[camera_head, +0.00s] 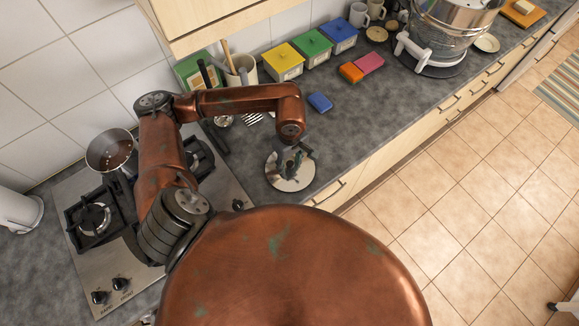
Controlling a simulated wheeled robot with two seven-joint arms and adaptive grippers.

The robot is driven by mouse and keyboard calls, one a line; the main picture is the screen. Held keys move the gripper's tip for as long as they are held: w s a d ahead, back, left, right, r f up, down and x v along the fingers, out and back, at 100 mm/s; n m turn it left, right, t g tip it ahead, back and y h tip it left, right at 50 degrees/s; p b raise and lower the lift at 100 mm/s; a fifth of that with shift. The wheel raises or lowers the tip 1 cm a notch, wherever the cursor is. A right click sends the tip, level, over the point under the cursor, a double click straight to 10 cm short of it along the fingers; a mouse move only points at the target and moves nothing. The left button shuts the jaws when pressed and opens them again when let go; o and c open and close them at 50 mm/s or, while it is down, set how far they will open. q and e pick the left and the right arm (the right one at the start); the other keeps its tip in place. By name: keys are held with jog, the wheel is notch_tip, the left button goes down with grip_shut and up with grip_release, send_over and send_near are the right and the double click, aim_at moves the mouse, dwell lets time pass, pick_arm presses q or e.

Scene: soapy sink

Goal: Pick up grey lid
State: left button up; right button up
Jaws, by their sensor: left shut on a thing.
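The grey lid (283,183) is a round, pale disc at the counter's front edge, right of the stove. My left gripper (293,162) is over its middle, pointing down, and is shut on the lid. The fingers and wrist hide the lid's centre, so the exact grip spot is hard to see. I cannot tell whether the lid is touching the counter or slightly above it. My right gripper is not in view.
A gas stove (95,220) with a pot (110,151) is at left. Behind the lid are a blue sponge (320,102), coloured boxes (283,62) and a utensil holder (241,70). Grey counter right of the lid is clear.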

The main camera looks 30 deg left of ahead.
pick_arm(q)
jog(key=shift+f, duration=0.15)
grip_shut()
dwell(0.4)
